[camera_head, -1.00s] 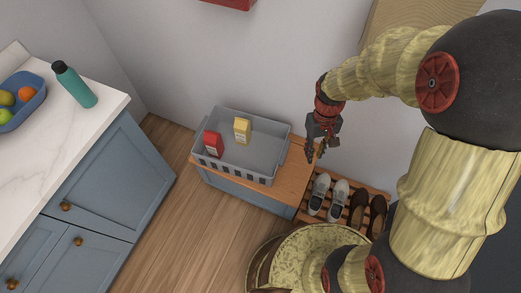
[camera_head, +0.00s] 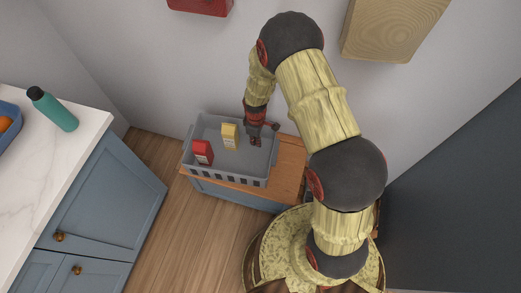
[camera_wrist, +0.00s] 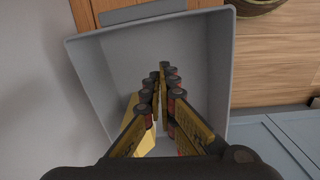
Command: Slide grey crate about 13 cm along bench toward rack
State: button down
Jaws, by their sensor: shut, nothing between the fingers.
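The grey crate (camera_head: 222,180) stands on the wooden bench top (camera_head: 291,165), with bare wood to its right. A red carton (camera_head: 202,152) and a yellow carton (camera_head: 230,136) stand inside it. My gripper (camera_head: 256,143) points down over the crate's right part, right of the yellow carton. In the wrist view, the shut fingers (camera_wrist: 163,70) show against the crate's inside, with its grey wall (camera_wrist: 95,75) around them. Nothing shows between the fingertips. I cannot tell whether they touch the crate. The rack is almost wholly hidden behind my arm.
A red box (camera_head: 200,5) and a wooden box (camera_head: 390,28) are on the wall. The floor in front is clear.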

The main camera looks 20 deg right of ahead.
jog(key=s+d+f+b, duration=0.2)
jog(key=d+f+b, duration=0.1)
jog(key=f, duration=0.6)
jog(key=shift+s+f+b, duration=0.3)
jog(key=shift+b, duration=0.4)
jog(key=shift+d, duration=0.1)
